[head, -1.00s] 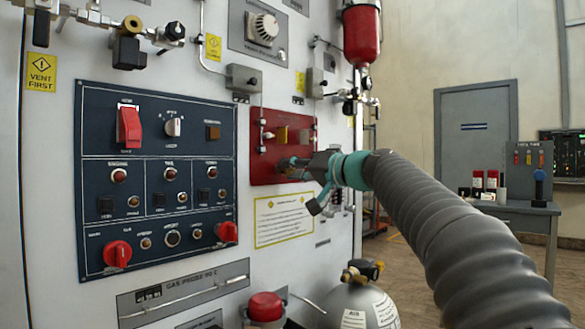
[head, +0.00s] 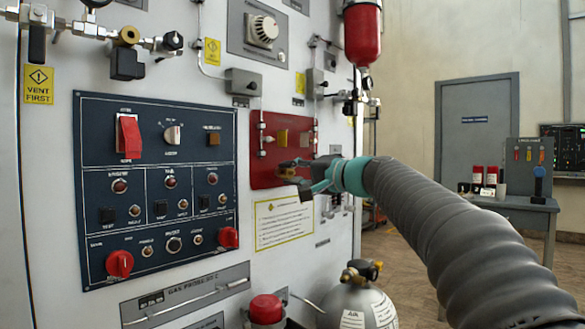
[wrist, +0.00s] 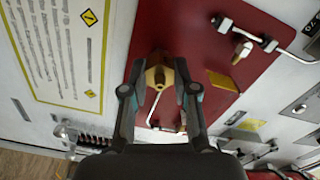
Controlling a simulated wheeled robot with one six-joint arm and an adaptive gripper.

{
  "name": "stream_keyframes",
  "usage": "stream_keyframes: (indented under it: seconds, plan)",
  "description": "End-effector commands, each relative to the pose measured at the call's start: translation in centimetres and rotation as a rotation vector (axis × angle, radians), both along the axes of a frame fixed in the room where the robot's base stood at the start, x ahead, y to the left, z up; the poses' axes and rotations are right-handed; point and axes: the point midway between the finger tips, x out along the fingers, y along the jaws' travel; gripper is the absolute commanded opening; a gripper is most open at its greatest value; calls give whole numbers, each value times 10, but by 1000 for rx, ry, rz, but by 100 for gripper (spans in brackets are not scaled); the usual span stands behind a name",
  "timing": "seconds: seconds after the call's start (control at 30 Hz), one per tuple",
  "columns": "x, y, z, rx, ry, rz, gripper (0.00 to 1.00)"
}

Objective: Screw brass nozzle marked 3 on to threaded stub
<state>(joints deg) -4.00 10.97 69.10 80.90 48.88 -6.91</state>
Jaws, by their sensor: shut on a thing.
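My gripper (wrist: 158,78) is shut on a brass nozzle (wrist: 157,74), with one finger on each side of it in the wrist view. The nozzle's open bore faces the camera. Its far end is at the red panel (wrist: 212,48). The threaded stub is hidden behind the nozzle, so I cannot tell whether the threads are engaged. No number can be read on the nozzle. In the head view my gripper (head: 292,170) is at the lower part of the red panel (head: 264,176), and its fingers largely cover the nozzle.
A yellow-brass block (head: 282,137) and small pipe fittings sit on the panel above my gripper. A blue switch panel (head: 155,240) is to the left. A gas cylinder (head: 357,300) stands below. A grey bench (head: 520,204) is at the right.

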Motion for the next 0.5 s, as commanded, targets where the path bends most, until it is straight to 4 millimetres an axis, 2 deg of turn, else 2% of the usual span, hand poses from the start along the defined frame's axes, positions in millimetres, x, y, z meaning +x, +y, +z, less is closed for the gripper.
stream_keyframes:
  seconds: [0.5]
  plan:
    - [0, 0, 2, 88, 112, -1, 0]
